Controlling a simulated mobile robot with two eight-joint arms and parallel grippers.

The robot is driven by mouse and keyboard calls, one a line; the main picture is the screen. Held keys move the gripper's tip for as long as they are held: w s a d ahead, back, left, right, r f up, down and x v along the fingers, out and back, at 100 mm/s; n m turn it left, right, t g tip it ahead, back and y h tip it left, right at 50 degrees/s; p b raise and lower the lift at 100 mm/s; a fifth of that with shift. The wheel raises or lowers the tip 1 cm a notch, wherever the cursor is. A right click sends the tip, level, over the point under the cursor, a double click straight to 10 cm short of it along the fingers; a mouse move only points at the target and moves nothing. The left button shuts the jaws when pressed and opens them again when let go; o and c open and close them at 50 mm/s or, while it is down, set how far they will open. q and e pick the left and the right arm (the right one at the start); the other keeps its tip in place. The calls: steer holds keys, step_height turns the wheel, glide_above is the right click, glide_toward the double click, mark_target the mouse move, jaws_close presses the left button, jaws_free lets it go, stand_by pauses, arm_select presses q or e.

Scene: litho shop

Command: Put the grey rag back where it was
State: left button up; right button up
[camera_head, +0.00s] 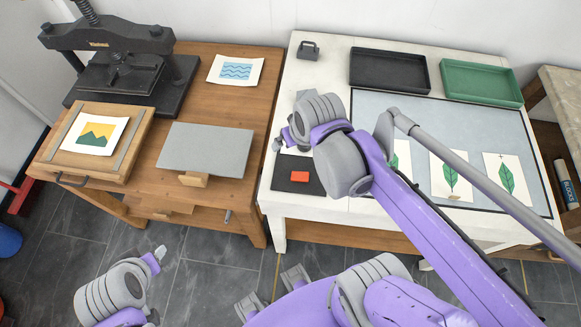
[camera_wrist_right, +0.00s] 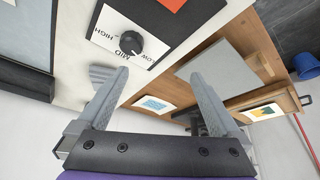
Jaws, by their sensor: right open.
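A small grey patch that looks like the grey rag (camera_head: 304,95) lies on the white table (camera_head: 285,100), just behind my right gripper (camera_head: 284,141) in the head view. In the right wrist view, a grey piece, likely the same rag (camera_wrist_right: 99,73), shows beside the left-hand finger and is partly hidden by it. My right gripper (camera_wrist_right: 158,80) is open, with nothing between its fingers, above the table's left part. My left gripper (camera_head: 158,254) is low in front of the wooden table, away from both tabletops; its jaws are not clear.
Black (camera_head: 390,88) and green (camera_head: 480,96) trays stand at the back. Leaf prints (camera_head: 450,175) lie at right. The wooden table (camera_head: 225,110) holds a press (camera_head: 115,70) and grey plate (camera_head: 205,148).

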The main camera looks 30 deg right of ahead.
steer(key=shift+n+y, duration=0.3)
steer(key=shift+n, duration=0.4)
steer(key=s+a+f, duration=0.1)
steer(key=s, duration=0.1)
steer(key=s+a+f, duration=0.1)
steer(key=s+a, duration=0.1)
steer(key=s+a+f, duration=0.1)
steer(key=s+a, duration=0.1)
steer(key=shift+s+a+f, duration=0.2)
steer(key=shift+s+f, duration=0.1)
steer(key=shift+f, duration=0.1)
